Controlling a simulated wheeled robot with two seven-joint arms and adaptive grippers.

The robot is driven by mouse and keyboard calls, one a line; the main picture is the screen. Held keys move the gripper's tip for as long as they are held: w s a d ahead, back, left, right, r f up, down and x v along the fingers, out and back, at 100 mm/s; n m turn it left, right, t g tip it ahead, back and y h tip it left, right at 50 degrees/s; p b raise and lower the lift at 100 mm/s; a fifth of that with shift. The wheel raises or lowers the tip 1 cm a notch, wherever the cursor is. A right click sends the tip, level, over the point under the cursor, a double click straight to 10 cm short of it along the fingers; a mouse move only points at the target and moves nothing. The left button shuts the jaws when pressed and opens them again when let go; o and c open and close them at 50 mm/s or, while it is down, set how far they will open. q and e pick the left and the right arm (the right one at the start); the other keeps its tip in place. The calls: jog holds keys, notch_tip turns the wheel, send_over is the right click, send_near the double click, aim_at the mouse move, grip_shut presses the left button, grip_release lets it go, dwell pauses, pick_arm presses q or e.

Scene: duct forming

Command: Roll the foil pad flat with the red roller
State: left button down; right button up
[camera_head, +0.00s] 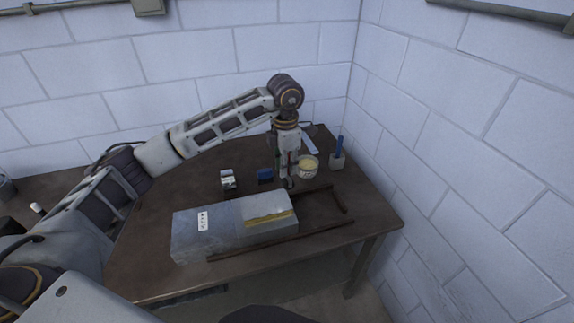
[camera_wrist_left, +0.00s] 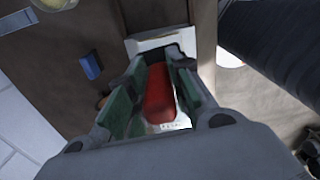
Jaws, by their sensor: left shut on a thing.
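A grey, foil-like block (camera_head: 187,238) with a white label lies near the front of the brown table. A paler section with a yellow strip (camera_head: 268,204) forms its right part; I cannot tell for certain which part is the foil pad. My left gripper (camera_head: 289,184) points down just behind the block's right end. In the left wrist view, my left gripper (camera_wrist_left: 158,100) is shut on the red roller (camera_wrist_left: 158,92), with its red part between the green-lined fingers. The roller's lower end is not clear. My right gripper is not in view.
A blue block (camera_head: 265,175), a small box (camera_head: 228,180), a tub of pale stuff (camera_head: 308,166) and a cup with a blue handle (camera_head: 337,161) stand behind. A dark rod (camera_head: 300,237) lies along the front. White block walls close the back and right.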

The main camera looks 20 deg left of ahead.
pick_arm(q)
jog(key=shift+a+m, duration=0.15)
jog(key=shift+m, duration=0.35)
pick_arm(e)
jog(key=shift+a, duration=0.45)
pick_arm(q)
jog(key=shift+f, duration=0.1)
